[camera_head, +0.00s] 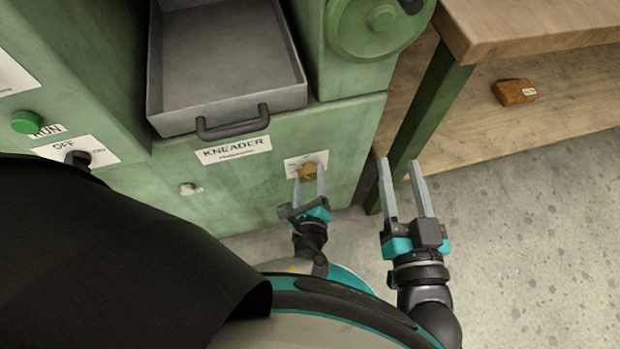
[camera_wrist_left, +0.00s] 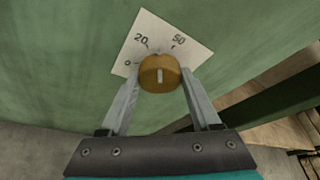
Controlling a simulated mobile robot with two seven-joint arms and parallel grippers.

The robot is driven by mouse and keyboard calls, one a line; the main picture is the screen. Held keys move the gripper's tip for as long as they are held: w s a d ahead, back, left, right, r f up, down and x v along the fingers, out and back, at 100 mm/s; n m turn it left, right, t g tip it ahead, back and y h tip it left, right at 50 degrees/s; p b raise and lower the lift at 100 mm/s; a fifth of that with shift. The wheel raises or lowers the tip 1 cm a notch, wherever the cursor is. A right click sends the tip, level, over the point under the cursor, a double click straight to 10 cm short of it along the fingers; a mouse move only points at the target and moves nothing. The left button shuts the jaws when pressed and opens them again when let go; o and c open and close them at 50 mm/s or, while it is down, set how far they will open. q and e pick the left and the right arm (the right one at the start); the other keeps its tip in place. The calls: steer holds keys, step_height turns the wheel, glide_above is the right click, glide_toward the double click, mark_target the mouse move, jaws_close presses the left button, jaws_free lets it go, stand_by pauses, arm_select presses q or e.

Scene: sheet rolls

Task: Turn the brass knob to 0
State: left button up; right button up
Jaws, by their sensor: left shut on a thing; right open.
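The brass knob (camera_head: 308,171) sits on a white dial plate (camera_head: 293,164) on the green front panel of the kneader. In the left wrist view the knob (camera_wrist_left: 160,73) shows a pale line that stands about upright in the picture. The dial plate (camera_wrist_left: 151,33) reads 0 at the left, 20 at the upper left and 50 at the upper right. The line points between 20 and 50, not at the 0. My left gripper (camera_head: 309,180) is shut on the knob, one finger on each side. My right gripper (camera_head: 398,166) is open and empty, to the right of the knob.
A grey tray (camera_head: 228,118) with a dark handle is above the panel. A small pale knob (camera_head: 190,189), a black OFF/ON switch (camera_head: 78,158) and a green RUN button (camera_head: 25,122) are at the left. A wooden bench (camera_head: 540,25) with a green leg is right. The floor there is clear.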

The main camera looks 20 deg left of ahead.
arm_select(q)
steer(key=shift+w, duration=0.1)
arm_select(e)
steer(key=shift+s+r, duration=0.1)
stand_by(0.3)
arm_select(q)
steer(key=o, duration=1.4)
